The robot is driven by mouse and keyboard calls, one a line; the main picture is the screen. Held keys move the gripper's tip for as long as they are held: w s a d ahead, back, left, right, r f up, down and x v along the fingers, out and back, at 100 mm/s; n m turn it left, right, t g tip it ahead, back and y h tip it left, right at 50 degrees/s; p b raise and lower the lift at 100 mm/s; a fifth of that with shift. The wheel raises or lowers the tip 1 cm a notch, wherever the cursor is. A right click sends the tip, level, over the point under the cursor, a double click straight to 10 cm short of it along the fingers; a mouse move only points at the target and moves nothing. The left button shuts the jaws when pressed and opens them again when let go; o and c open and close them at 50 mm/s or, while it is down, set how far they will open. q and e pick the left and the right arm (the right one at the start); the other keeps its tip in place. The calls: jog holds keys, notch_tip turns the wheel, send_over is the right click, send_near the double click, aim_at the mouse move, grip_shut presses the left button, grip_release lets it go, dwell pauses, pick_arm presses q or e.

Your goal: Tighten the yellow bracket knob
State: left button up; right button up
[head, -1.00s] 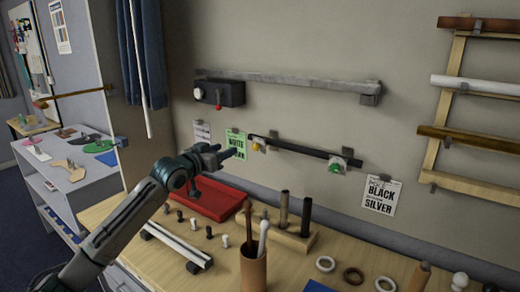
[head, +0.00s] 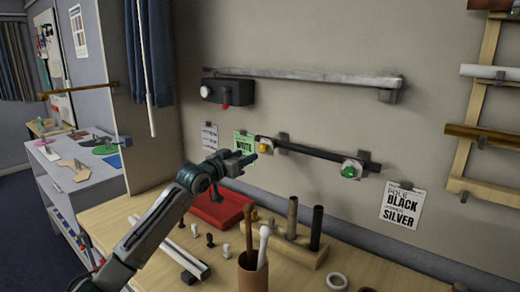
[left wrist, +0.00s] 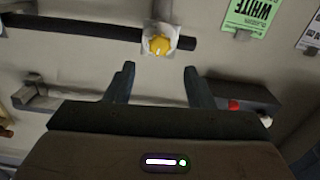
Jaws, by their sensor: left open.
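The yellow bracket knob (head: 264,148) sits on a wall bracket at the left end of a black pole (head: 315,152). It also shows in the left wrist view (left wrist: 160,45), on a pale plate, beyond the gap between my fingers. My left gripper (head: 255,157) is open and empty, just below and left of the knob in the head view. The left wrist view shows its two fingers (left wrist: 158,82) apart, with the knob not between them. A green knob (head: 349,171) is on the bracket at the pole's right end. My right gripper is not in view.
A grey pole (head: 310,76) and a dark box (head: 227,92) with a red lever are on the wall above. Below, the wooden table (head: 150,212) holds a red tray (head: 212,210), a brown cup (head: 252,278) with sticks and a wooden stand (head: 290,246). Signs hang beside the pole.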

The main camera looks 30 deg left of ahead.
aim_at(261, 149)
pick_arm(q)
jog(key=w, duration=0.2)
jog(key=w+p, duration=0.1)
jog(key=w, duration=0.2)
jog(key=w+p, duration=0.1)
jog(key=w, duration=0.2)
jog(key=shift+w+d, duration=0.2)
jog(key=shift+d, duration=0.2)
jog(key=shift+w+f, duration=0.15)
jog(key=shift+w, duration=0.05)
jog(key=c, duration=1)
